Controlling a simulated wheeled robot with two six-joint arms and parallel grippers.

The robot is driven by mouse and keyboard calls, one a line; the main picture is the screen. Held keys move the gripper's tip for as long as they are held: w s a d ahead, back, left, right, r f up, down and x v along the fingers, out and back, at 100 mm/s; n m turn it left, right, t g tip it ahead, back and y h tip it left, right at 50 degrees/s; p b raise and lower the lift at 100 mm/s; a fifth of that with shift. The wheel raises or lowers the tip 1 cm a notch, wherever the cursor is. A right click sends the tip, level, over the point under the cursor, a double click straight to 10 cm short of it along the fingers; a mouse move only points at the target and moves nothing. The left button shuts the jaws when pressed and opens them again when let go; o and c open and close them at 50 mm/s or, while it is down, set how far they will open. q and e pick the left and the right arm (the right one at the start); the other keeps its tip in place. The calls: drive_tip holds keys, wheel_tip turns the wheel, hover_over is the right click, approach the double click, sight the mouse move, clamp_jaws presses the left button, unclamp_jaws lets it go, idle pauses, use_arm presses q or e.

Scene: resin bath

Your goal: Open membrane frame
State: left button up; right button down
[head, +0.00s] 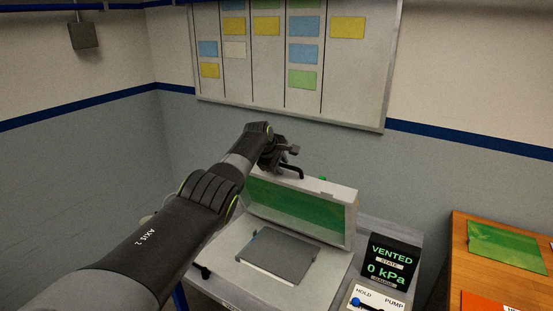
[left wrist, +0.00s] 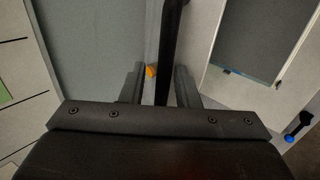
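The membrane frame (head: 347,217) stands raised, close to upright, at the back of the machine, its green membrane (head: 300,205) facing the front. A black bar handle (head: 292,174) shows at its top edge. My left gripper (head: 294,160) is at that top edge, by the handle. In the left wrist view the black bar (left wrist: 172,40) runs between the two fingers of the left gripper (left wrist: 160,85), with a gap showing on the bar's left side, so the fingers look open around it. Whether a finger touches the bar is unclear. My right gripper is out of view.
A grey plate (head: 278,255) lies on the machine's bed. A display (head: 390,262) reads VENTED, 0 kPa, above a HOLD/PUMP panel with a blue-knobbed lever (head: 357,302). A wooden table (head: 460,265) with a green sheet (head: 505,243) stands right. A wall board (head: 350,85) hangs behind.

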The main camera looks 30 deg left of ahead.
use_arm(q)
drive_tip(key=shift+s+a+r, duration=0.15)
drive_tip(key=shift+s+r, duration=0.2)
drive_tip(key=shift+r, duration=0.2)
drive_tip(key=shift+p+v, duration=0.35)
drive_tip(key=shift+v, duration=0.55)
drive_tip(key=b+v, duration=0.4)
drive_tip(key=v, duration=1)
drive_tip(key=shift+s+r, duration=0.1)
